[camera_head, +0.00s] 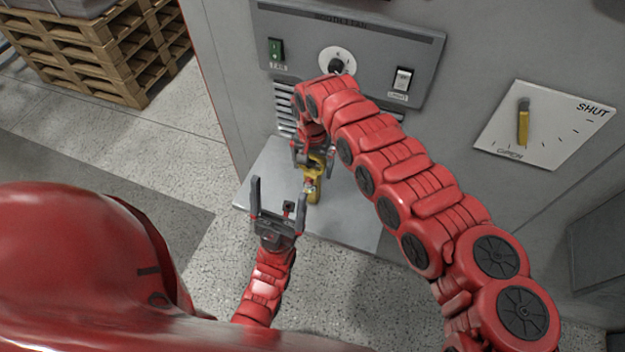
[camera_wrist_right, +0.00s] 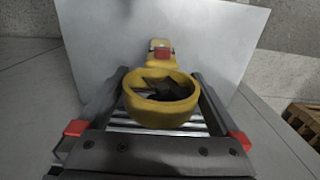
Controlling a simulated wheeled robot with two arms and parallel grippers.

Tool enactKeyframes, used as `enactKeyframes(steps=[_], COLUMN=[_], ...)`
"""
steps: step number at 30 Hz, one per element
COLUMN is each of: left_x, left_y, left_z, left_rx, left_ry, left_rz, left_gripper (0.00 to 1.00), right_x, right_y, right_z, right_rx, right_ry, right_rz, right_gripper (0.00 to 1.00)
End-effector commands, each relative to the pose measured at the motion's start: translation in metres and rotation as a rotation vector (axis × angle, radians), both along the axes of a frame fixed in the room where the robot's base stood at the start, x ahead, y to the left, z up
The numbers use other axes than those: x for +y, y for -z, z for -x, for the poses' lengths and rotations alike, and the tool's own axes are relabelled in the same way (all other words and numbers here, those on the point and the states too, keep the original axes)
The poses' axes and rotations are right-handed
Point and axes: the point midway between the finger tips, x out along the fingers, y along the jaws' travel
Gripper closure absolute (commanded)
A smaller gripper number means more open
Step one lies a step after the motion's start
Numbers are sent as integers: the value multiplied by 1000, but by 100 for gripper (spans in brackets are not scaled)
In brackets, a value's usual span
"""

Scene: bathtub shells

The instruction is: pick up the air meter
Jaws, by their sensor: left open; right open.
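The yellow air meter (camera_head: 313,190) is on a light grey metal plate (camera_head: 350,215) below the control panel. In the right wrist view the air meter (camera_wrist_right: 160,112) shows a round yellow ring with a dark inside and a red part farther along its body. My right gripper (camera_head: 313,158) is at the air meter. In the right wrist view its open fingers (camera_wrist_right: 160,85) stand on either side of the ring, with a small gap visible at each side. My left gripper (camera_head: 281,188) is open and empty, near the plate's front left. My right arm hides part of the panel and plate.
A grey cabinet wall stands behind the plate, with a panel (camera_head: 385,42) holding a green switch (camera_head: 275,49) and a round dial (camera_head: 337,62). A SHUT/OPEN plate with a yellow lever (camera_head: 523,124) is at right. Wooden pallets (camera_head: 105,50) stand at upper left.

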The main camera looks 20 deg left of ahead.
Motion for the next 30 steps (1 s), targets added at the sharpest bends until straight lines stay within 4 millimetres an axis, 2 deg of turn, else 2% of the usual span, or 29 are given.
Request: enactKeyframes(steps=[1,3,6,14,17,30], left_x=[0,0,0,0,0,0], left_y=[-14,-11,-13,-12,-12,-12], left_z=[0,0,0,0,0,0], left_rx=[0,0,0,0,0,0], left_ry=[0,0,0,0,0,0], left_rz=[0,0,0,0,0,0], left_gripper=[10,10,10,10,10,10], right_x=[1,2,1,1,1,1], right_y=[3,16,25,28,28,28], right_z=[5,4,3,2,2,2], right_rx=[6,3,2,-1,0,-1], right_ry=[-3,-3,-2,-1,-1,-1], right_rz=[2,-2,-1,-1,-1,-2], right_gripper=[0,0,0,0,14,94])
